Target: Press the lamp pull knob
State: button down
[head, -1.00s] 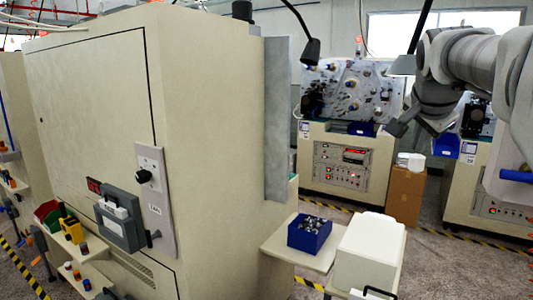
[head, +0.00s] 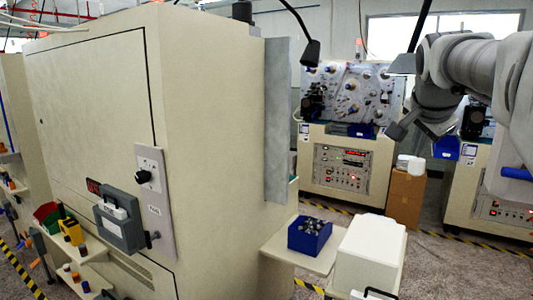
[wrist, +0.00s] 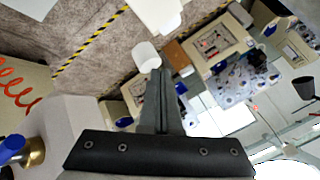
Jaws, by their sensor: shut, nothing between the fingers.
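A grey control panel (head: 156,200) is on the front of the large beige cabinet at left in the head view. It bears a round black knob (head: 144,176) near its top and a small dark knob on a stem (head: 153,237) near its bottom. A small label, too blurred to read surely, sits between them; I cannot tell for certain which one is the lamp pull knob. My gripper (head: 397,132) is at the right of the head view, far from the panel. In the wrist view its dark fingers (wrist: 158,72) are together and empty. The panel does not show there.
A grey box (head: 121,222) hangs beside the panel's lower part. The beige cabinet (head: 218,130) stands between panel and arm side. A blue bin (head: 309,237) on a shelf and a white box (head: 369,250) stand at lower middle. Winding machines (head: 350,100) stand behind.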

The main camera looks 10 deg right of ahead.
aim_at(416, 160)
jog(key=shift+f+b, duration=0.35)
jog(key=shift+f, duration=0.1)
jog(key=shift+r, duration=0.1)
jog(key=shift+r+p, duration=0.75)
jog(key=shift+r, duration=0.05)
notch_tip(416, 160, up, 6)
jog(key=p, duration=0.5)
dwell(0.4)
